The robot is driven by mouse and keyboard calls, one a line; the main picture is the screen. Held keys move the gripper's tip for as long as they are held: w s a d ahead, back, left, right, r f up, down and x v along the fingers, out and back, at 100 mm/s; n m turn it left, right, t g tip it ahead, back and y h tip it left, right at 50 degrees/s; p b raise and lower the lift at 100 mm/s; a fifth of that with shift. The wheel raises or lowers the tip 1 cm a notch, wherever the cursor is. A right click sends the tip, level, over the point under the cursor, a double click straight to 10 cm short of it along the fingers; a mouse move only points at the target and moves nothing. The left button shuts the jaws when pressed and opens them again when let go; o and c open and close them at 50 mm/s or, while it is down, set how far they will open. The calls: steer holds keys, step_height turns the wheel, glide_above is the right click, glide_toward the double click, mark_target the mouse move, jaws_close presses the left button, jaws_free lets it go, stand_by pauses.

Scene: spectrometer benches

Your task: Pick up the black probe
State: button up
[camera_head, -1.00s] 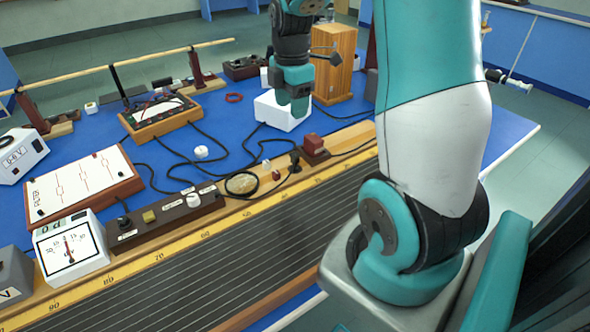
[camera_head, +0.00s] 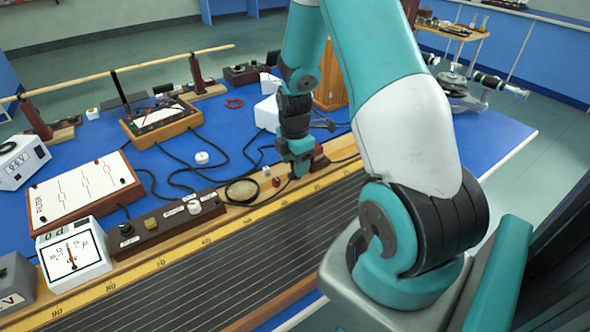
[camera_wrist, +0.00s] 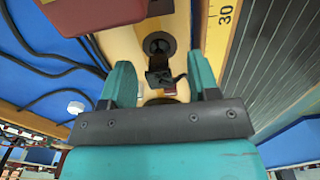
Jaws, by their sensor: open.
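In the wrist view a small black part with a side lever, which looks like the black probe (camera_wrist: 160,79), sits on the wooden strip between and beyond my fingertips. A round black piece (camera_wrist: 158,43) lies just past it; I cannot tell whether the two are joined. My gripper (camera_wrist: 161,75) is open and empty, its fingers on either side of the black part and apart from it. In the head view my gripper (camera_head: 299,170) is low over the bench's wooden edge and hides the probe.
A dark red block (camera_head: 319,160) stands close beside my gripper. Black cables (camera_head: 221,166) lie across the blue bench top. A yellow scale (camera_head: 211,238) runs along the wood. A switch box (camera_head: 158,228), a meter (camera_head: 72,251) and a white box (camera_head: 267,113) stand on the bench.

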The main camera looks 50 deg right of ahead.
steer(key=shift+f, duration=1.2)
steer(key=c, duration=1)
jaws_close()
steer(key=shift+r, duration=0.1)
